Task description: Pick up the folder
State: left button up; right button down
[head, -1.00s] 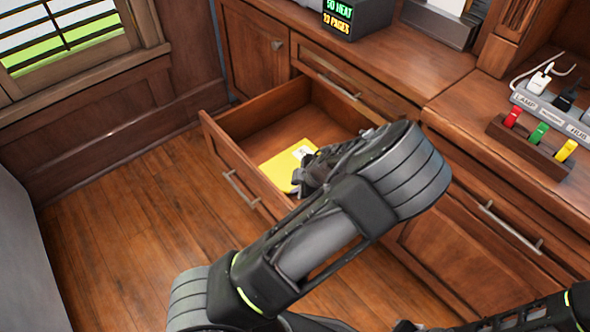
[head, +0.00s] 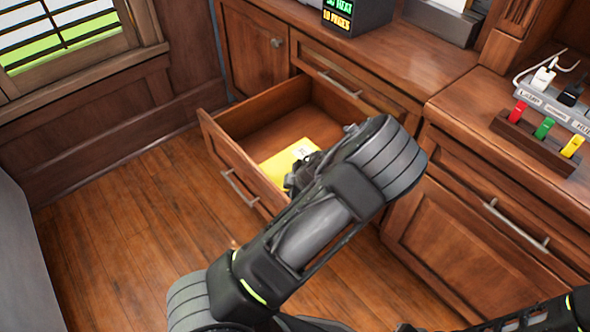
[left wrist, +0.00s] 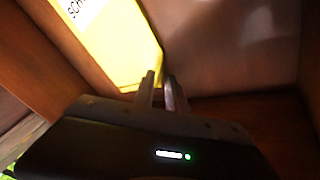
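The yellow folder (head: 277,166) with a white label lies in the open drawer. It also shows in the left wrist view (left wrist: 118,48), at the upper left, with part of its printed label cut off by the frame. My left gripper (head: 298,180) is over the drawer at the folder's right side and hides part of it. In the left wrist view the left gripper's fingers (left wrist: 163,82) stand a narrow gap apart, by the folder's lower right corner. I see nothing held between them; contact with the folder is unclear. My right arm shows only at the bottom right.
The open drawer (head: 228,160) has wooden walls around the folder, with bare floor inside toward the back. The cabinet top (head: 420,60) carries a dark box with lit text. A rack with red, green and yellow switches (head: 535,143) stands at the right.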

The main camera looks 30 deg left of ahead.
pick_arm(q)
jog(key=shift+a+f, duration=0.25)
jog(key=shift+f, duration=0.3)
jog(key=shift+c, duration=0.4)
grip_shut()
